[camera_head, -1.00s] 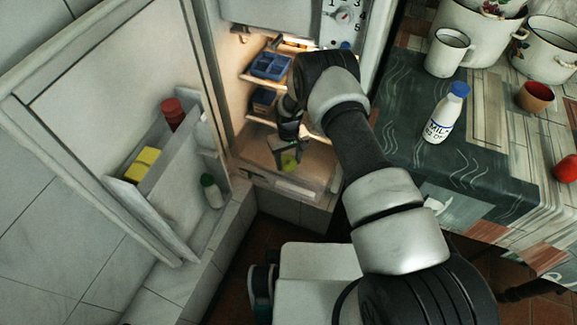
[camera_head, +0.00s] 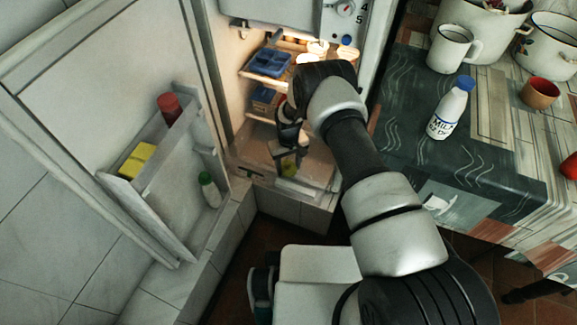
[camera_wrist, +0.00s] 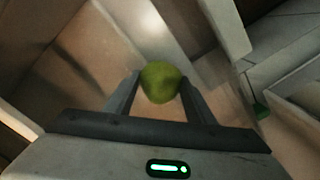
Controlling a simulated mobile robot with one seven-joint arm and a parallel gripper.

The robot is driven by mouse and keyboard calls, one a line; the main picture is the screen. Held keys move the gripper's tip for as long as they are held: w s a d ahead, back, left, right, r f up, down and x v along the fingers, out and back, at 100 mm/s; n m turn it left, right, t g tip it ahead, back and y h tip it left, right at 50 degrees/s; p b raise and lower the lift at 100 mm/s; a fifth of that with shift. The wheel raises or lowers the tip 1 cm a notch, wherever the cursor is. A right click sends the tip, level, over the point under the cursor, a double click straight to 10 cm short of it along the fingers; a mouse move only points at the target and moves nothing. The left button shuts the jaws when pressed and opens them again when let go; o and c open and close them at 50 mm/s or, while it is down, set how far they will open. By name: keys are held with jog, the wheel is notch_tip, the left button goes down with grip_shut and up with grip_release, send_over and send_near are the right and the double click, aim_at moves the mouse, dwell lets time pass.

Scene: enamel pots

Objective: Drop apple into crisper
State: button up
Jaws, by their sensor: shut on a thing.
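A green apple (camera_head: 289,170) is held between the fingers of my gripper (camera_head: 288,162) inside the lower part of the open fridge. In the wrist view the apple (camera_wrist: 160,81) sits between the two finger tips of my gripper (camera_wrist: 159,92), with a finger touching each side. The crisper (camera_head: 312,186) is the pale bin at the bottom of the fridge, and the apple appears over it. The exact height of the apple above its floor cannot be told. My arm covers part of the fridge's right side.
Blue trays (camera_head: 269,62) stand on shelves above my gripper. A counter at right holds a milk bottle (camera_head: 451,110) and enamel pots.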

aim_at(288, 164)
jog(key=o, duration=1.1)
jog(key=shift+r, duration=0.15)
notch_tip(288, 164, up, 13)
jog(key=p, duration=0.4)
jog(key=shift+p, duration=0.35)
